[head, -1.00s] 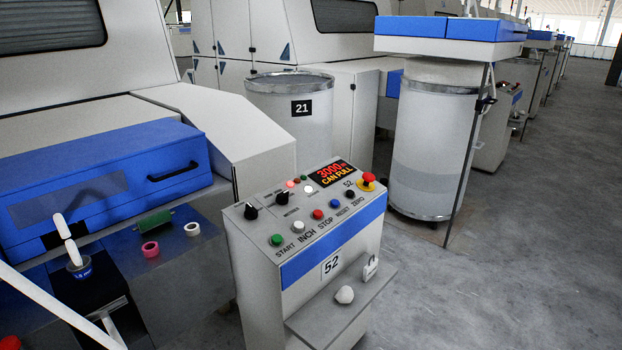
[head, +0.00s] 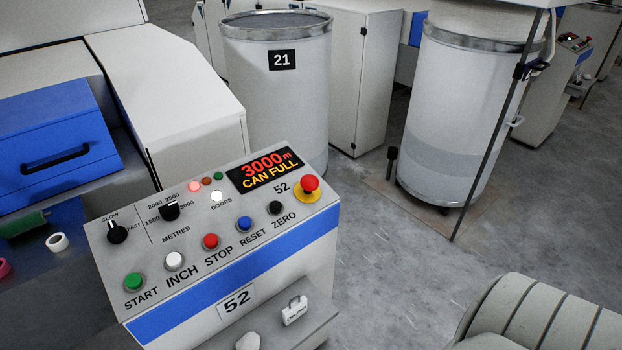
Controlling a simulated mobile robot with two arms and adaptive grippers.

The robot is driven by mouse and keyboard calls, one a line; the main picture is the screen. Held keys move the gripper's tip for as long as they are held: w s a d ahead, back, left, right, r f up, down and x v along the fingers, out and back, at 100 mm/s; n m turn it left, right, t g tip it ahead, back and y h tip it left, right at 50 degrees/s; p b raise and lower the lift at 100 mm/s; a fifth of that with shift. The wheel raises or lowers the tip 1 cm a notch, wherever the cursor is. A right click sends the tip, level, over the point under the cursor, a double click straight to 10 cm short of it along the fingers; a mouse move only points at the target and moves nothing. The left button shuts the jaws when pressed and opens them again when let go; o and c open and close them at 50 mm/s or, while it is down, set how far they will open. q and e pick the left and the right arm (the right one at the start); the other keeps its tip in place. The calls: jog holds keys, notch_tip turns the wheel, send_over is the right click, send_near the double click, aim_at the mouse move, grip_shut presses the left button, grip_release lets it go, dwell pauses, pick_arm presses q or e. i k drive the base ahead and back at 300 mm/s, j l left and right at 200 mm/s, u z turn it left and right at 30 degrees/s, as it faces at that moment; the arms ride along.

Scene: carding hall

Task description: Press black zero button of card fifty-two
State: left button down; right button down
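The control panel of card fifty-two (head: 130,255) fills the lower left of the head view, with a "52" label on its front. The black ZERO button (head: 275,207) is at the right end of the lower button row, above the word ZERO. The blue RESET button (head: 245,223) is to its left, and the red and yellow emergency stop (head: 309,186) is to its upper right. The display (head: 265,171) reads "3000m CAN FULL". Nothing covers the black button.
A shelf below the panel holds a white tag-like block (head: 294,311) and a pale lump (head: 248,341). Can 21 (head: 277,110) stands behind the panel. Another large can (head: 465,110) stands at the upper right behind a thin dark post. Grey floor (head: 390,270) is clear right of the panel.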

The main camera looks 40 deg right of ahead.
aim_at(275, 206)
jog(key=l, duration=0.8)
jog(key=i+l, duration=0.1)
jog(key=l, duration=0.75)
